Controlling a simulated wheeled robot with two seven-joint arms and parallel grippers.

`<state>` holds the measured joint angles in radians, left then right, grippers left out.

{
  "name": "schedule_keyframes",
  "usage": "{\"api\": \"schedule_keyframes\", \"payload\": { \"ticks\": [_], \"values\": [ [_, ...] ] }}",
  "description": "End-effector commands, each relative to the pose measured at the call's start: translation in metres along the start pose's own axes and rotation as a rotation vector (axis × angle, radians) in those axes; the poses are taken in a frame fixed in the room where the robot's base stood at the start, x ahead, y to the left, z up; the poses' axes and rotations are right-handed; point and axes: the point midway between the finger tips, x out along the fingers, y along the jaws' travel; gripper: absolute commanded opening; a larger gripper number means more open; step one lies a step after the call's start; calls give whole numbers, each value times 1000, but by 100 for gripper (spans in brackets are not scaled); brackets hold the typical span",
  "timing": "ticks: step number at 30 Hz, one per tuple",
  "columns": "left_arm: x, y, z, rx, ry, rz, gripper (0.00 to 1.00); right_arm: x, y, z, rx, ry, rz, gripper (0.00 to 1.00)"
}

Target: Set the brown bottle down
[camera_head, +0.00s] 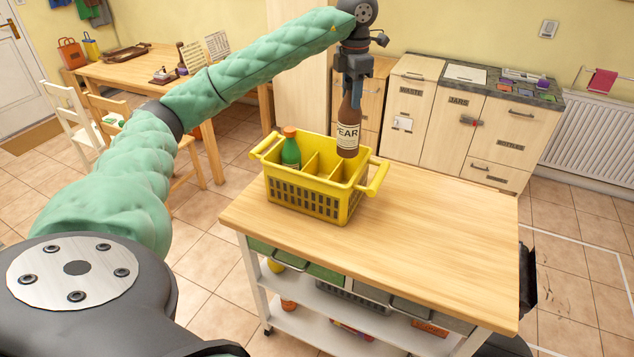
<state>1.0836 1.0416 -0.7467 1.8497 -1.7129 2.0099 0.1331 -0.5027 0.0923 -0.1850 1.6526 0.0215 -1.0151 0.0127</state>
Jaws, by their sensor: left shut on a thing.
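The brown bottle (348,135) has a cream label with dark letters and hangs upright. My left gripper (353,85) is shut on its neck and holds it above the right part of the yellow crate (311,201). The bottle's base overlaps the crate's right end in the picture; I cannot tell whether it is inside the rim. The yellow crate stands on the wooden trolley top (440,240) and has dividers and two side handles. A green bottle (291,150) with an orange cap stands in its left compartment. My right gripper is not in view.
The trolley top is bare to the right and front of the crate. Light wooden cabinets (430,125) with labelled fronts stand behind, beside a white radiator (590,125). A table (130,70) and chairs stand at the back left.

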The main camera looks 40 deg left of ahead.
Motion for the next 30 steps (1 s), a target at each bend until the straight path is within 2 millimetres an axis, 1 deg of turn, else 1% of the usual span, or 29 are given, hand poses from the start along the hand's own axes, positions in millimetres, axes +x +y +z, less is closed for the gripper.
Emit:
{"api": "schedule_keyframes", "payload": {
  "ticks": [5, 13, 16, 17, 18, 19, 27, 30],
  "values": [
    [13, 0, 0, 11, 2, -2, 6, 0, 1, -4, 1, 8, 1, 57],
    [42, -1, 0, 9, 2, -2, 6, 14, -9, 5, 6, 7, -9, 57],
    [53, -1, 0, 9, 2, -2, 6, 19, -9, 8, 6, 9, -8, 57],
    [56, -1, -1, 9, 4, -3, 6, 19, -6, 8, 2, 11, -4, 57],
    [62, -1, -1, 9, 5, -2, 6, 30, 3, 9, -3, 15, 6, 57],
    [68, -1, -1, 8, 5, -2, 6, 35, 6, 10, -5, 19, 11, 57],
    [114, -1, -1, 8, 4, -2, 6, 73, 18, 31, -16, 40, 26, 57],
    [128, -1, -1, 9, 3, -2, 6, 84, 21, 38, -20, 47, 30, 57]
  ]
}}
